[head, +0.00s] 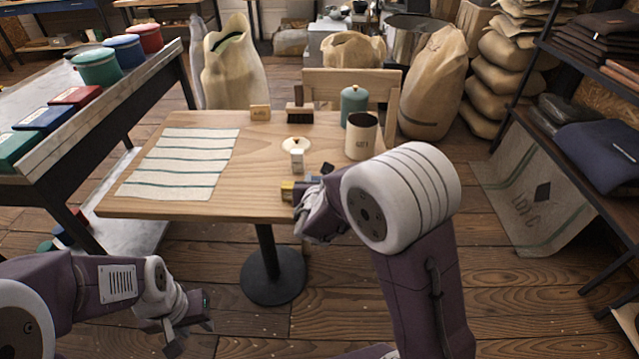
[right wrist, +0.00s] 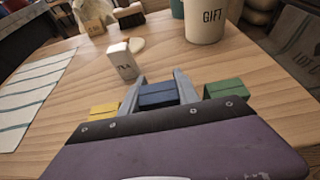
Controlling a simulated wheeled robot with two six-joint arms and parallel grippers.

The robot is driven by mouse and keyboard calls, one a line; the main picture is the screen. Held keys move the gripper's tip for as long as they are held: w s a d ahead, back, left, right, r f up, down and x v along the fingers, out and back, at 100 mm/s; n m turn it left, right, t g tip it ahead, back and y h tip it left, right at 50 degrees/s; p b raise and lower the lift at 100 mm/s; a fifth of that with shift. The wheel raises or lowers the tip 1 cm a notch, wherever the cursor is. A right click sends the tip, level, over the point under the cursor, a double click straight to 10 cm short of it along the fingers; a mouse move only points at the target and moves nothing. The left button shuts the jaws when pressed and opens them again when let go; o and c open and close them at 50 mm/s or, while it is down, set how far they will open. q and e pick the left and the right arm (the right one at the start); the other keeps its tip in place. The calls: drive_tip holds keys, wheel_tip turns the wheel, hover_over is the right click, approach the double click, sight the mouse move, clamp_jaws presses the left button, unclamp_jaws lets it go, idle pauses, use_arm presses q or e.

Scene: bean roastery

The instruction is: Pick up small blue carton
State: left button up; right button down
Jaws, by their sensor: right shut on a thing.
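The small blue carton (right wrist: 158,95) sits between the two fingers of my right gripper (right wrist: 160,90) in the right wrist view. The fingers are shut on its sides, over the wooden table. I cannot tell whether it touches the table. In the head view my right gripper (head: 312,186) is at the table's front right edge, and my arm hides most of the carton. A yellow carton (right wrist: 104,110) stands to its left and a green carton (right wrist: 226,88) to its right. My left gripper (head: 182,322) is empty, low in front of the table; its finger gap is unclear.
On the table (head: 262,180) are a white carton (head: 297,160), a round pale lid (head: 295,143), a GIFT canister (head: 361,136), a teal canister (head: 354,106), a brush (head: 299,112) and a striped cloth (head: 185,160). The table's front middle is bare.

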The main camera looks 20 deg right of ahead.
wheel_tip(320, 180, up, 3)
drive_tip(key=shift+f+p, duration=0.1)
drive_tip(key=shift+p, duration=0.3)
drive_tip(key=s+d+r, duration=0.2)
drive_tip(key=d+r, duration=0.4)
drive_tip(key=d, duration=0.5)
drive_tip(key=shift+d+r+b, duration=0.15)
drive_tip(key=shift+d+b, duration=0.15)
drive_tip(key=shift+b, duration=0.05)
